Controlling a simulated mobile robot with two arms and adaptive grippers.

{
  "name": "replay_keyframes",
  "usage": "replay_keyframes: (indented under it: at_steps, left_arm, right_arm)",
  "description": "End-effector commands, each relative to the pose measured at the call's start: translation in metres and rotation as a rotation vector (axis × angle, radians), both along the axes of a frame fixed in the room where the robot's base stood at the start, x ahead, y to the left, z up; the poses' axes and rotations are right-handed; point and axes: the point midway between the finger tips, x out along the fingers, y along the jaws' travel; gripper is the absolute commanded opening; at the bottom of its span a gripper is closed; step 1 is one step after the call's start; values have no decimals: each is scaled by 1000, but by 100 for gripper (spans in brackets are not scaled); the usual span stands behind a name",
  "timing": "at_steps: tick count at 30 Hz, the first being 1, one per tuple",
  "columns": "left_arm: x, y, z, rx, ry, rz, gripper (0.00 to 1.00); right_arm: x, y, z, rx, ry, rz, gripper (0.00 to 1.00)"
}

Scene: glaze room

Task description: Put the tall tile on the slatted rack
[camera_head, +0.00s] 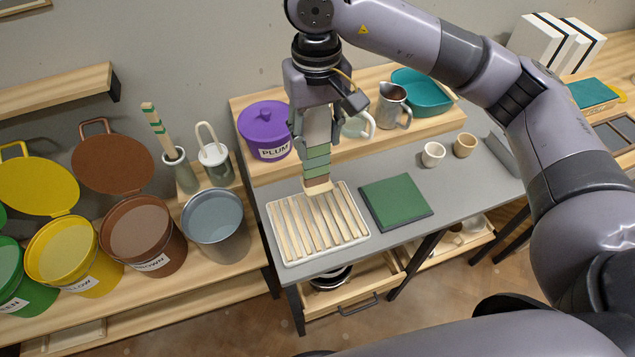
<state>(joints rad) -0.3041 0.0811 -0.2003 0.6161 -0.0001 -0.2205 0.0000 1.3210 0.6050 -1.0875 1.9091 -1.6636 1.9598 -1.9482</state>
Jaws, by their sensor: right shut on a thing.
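My right gripper (318,122) is shut on the tall tile (317,158) and points down. The tile is a narrow upright strip with a pale upper part, green bands, a brown band and a cream lower end. Its lower end shows over the back part of the slatted rack (283,248); I cannot tell whether it touches the slats. The rack has a white frame and several pale wooden slats, and nothing else stands on it. The gripper hides part of the tile's top. My left gripper is not in view.
A green square tile on a dark board (395,200) lies right of the rack. Behind are a purple PLUM pot (266,128), a metal pitcher (391,106) and a teal basin (424,90). Two small cups (433,154) stand farther right. Buckets (141,235) stand at left.

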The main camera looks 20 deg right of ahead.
Motion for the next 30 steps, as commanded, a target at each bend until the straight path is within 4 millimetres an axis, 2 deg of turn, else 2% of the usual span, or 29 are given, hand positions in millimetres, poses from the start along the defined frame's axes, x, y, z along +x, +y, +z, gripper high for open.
replay_keyframes:
  at_steps: [3,9,16,23,30]
  left_arm:
    - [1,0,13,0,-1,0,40]
    - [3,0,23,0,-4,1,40]
    - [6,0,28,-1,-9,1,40]
    - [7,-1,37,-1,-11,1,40]
    - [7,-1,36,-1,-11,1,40]
  right_arm:
    - [-1,-1,-30,-1,5,-1,0]
    - [-1,-1,-73,0,1,-1,0]
    - [0,0,-95,-1,0,0,0]
    - [0,0,-127,0,1,0,0]
    - [0,0,-131,0,-4,0,0]
